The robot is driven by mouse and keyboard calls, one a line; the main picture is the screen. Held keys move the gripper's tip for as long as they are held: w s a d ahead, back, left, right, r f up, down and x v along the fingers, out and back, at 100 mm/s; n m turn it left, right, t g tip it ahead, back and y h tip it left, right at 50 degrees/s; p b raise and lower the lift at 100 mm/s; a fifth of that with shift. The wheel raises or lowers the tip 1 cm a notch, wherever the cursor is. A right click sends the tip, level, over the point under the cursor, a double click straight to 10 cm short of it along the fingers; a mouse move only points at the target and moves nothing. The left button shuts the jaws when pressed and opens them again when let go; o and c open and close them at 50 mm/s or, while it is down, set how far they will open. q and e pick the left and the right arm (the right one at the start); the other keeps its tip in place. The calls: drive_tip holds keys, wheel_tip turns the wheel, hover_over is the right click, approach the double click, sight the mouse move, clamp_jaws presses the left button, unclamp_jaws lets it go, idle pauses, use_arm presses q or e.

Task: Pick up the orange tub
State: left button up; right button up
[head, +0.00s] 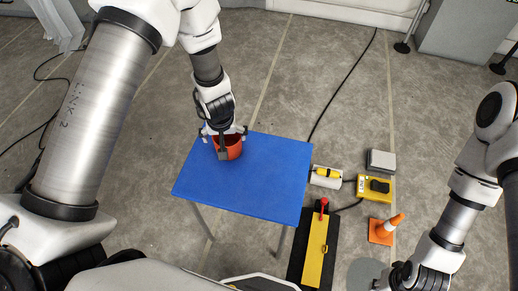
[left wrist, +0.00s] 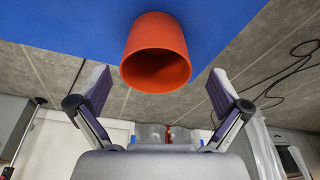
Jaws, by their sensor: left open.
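The orange tub (head: 234,151) stands on the blue table (head: 250,180) near its far left corner. In the left wrist view the tub (left wrist: 156,40) is upside down in the picture, its open mouth toward my gripper, and it looks empty. My left gripper (head: 222,143) is at the tub in the head view, with part of it in front of the rim. In the left wrist view its two fingers (left wrist: 156,92) are spread wide, one on each side, with the tub between and beyond them; I see no contact. My right gripper (head: 392,278) is low at the right, and its jaws are too unclear to read.
The rest of the tabletop is clear.

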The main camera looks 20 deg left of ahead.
use_arm(q)
drive_tip(key=w, duration=0.2)
drive_tip(key=b, duration=0.3)
hover_over(229, 144)
drive_tip(key=s, duration=0.1)
drive_tip(key=shift+t, duration=0.4)
drive_tip(key=f, duration=0.6)
drive_tip(key=shift+s+d+f, duration=0.2)
drive_tip(key=shift+d+f, duration=0.1)
drive_tip(key=shift+f, duration=0.05)
drive_tip(key=shift+r+p, duration=0.1)
drive_tip(key=shift+p, duration=0.2)
drive_tip(key=c, duration=0.9)
use_arm(e)
wheel_tip(229, 144, down, 4)
drive_tip(key=shift+r, duration=0.15)
